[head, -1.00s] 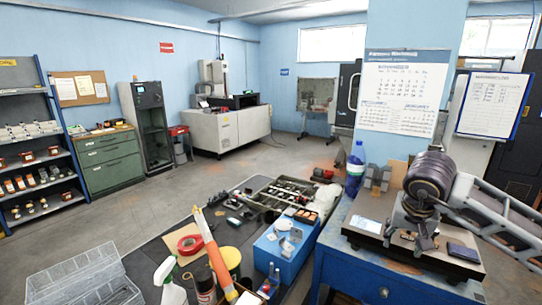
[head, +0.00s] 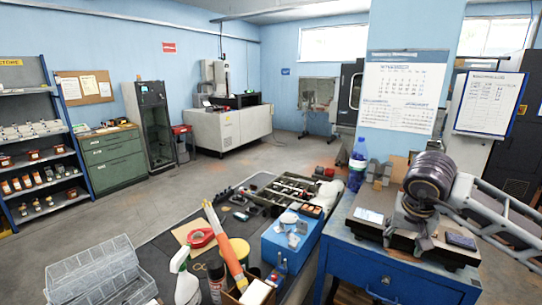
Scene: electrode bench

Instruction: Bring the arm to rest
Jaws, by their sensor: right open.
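My right gripper (head: 420,238) shows at the right in the head view, below its dark rounded wrist. Its arm comes in from the right edge. The gripper points down, low over a dark plate (head: 455,258) on the blue cabinet (head: 400,288). It is open, and I see nothing between its fingers. I cannot tell whether the fingertips touch the plate. My left gripper is not in view.
A bottle (head: 357,165) stands at the cabinet's back left. The bench to its left holds a blue box (head: 290,243), a tray of tools (head: 290,190), a spray bottle (head: 186,280) and a clear case (head: 95,280). Open floor (head: 130,212) lies beyond.

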